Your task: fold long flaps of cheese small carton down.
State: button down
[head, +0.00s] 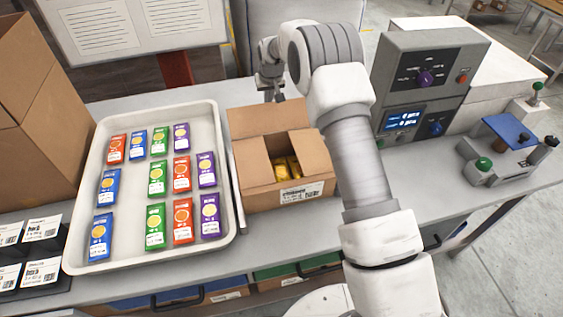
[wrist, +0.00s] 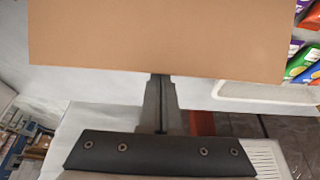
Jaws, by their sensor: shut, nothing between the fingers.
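The small cheese carton (head: 262,190) stands on the bench in the middle of the head view, with yellow packs (head: 286,168) inside. Its far long flap (head: 268,120) stands raised along the back edge. The two short flaps, left (head: 254,160) and right (head: 311,152), lie partly inward and leave a gap over the packs. I cannot tell how the near long flap lies. My gripper (head: 273,94) is shut and empty, just behind the far flap. In the wrist view, a cardboard panel (wrist: 160,40) hides the fingertips of my gripper (wrist: 161,100).
A white tray (head: 225,120) of coloured packets stands left of the carton. A taller brown box (head: 45,110) is at far left. A grey weigher console (head: 425,75) stands right, behind my arm. Black label stands (head: 30,250) sit front left. The bench's front edge is close to the carton.

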aim_at(271, 110)
dwell(0.4)
jog(key=shift+s+d+r+b, duration=0.2)
jog(key=shift+s+r, duration=0.1)
jog(key=shift+s, duration=0.55)
jog(key=shift+s+d+r+b, duration=0.15)
jog(key=shift+s+r, duration=0.2)
jog(key=shift+s, duration=0.45)
jog(key=shift+s+d+r+b, duration=0.2)
jog(key=shift+s+r, duration=0.1)
jog(key=shift+s, duration=0.55)
jog(key=shift+s, duration=0.1)
jog(key=shift+s+d+r+b, duration=0.15)
jog(key=shift+s+b, duration=0.1)
jog(key=shift+s, duration=0.4)
jog(key=shift+s+d+r+b, duration=0.15)
jog(key=shift+s+b, duration=0.1)
jog(key=shift+s, duration=0.35)
jog(key=shift+s+d+r+b, duration=0.15)
jog(key=shift+s+b, duration=0.1)
jog(key=shift+s, duration=0.4)
jog(key=shift+a, duration=0.1)
